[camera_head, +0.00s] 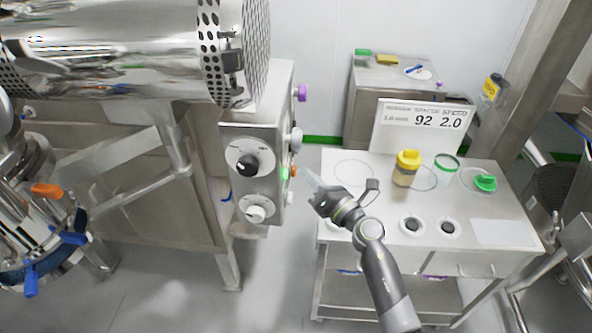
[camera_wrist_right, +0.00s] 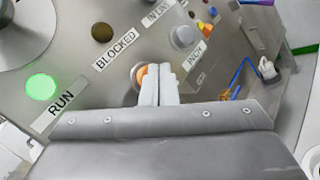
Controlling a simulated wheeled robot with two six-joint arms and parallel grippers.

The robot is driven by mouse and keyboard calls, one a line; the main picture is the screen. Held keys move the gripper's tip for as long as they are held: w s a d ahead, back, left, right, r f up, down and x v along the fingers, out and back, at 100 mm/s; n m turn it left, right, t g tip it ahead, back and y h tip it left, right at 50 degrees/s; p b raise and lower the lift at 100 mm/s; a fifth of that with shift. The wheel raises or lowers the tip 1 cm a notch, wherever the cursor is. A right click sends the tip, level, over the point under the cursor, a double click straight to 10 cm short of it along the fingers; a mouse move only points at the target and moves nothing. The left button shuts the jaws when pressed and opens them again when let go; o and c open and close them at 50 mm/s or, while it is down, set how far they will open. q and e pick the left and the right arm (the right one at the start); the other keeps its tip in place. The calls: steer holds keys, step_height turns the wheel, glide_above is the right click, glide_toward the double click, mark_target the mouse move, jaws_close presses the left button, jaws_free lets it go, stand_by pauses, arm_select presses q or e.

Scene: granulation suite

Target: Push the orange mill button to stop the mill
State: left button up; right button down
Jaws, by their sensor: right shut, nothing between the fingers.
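The orange button (camera_head: 294,172) is on the side of the grey control box, to the left of my right gripper (camera_head: 310,178). In the right wrist view the orange button (camera_wrist_right: 141,76) is just left of the fingertips and partly hidden by them. My right gripper (camera_wrist_right: 158,70) is shut and empty, with its fingers pointing at the panel. In the head view a small gap shows between fingertips and button; the wrist view does not show whether they touch. A green lamp (camera_wrist_right: 41,87) by the RUN label is lit. My left gripper is not in view.
The control box (camera_head: 263,130) carries a black dial (camera_head: 247,165) and a white knob (camera_head: 255,214). A BLOCKED label (camera_wrist_right: 116,49) and a dark amber lamp (camera_wrist_right: 102,32) are near the button. A steel table (camera_head: 330,228) with a yellow-lidded jar (camera_head: 407,170) stands to the right.

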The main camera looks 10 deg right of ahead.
steer(key=shift+w+a, duration=0.1)
steer(key=shift+a, duration=0.3)
stand_by(0.8)
steer(key=shift+d, duration=0.1)
steer(key=shift+s+d, duration=0.25)
steer(key=shift+d, duration=0.5)
steer(key=shift+s+d, duration=0.2)
steer(key=shift+d, duration=0.6)
steer(key=shift+s+d, duration=0.25)
steer(key=shift+d, duration=0.55)
steer(key=shift+s+d, duration=0.2)
steer(key=shift+d, duration=0.6)
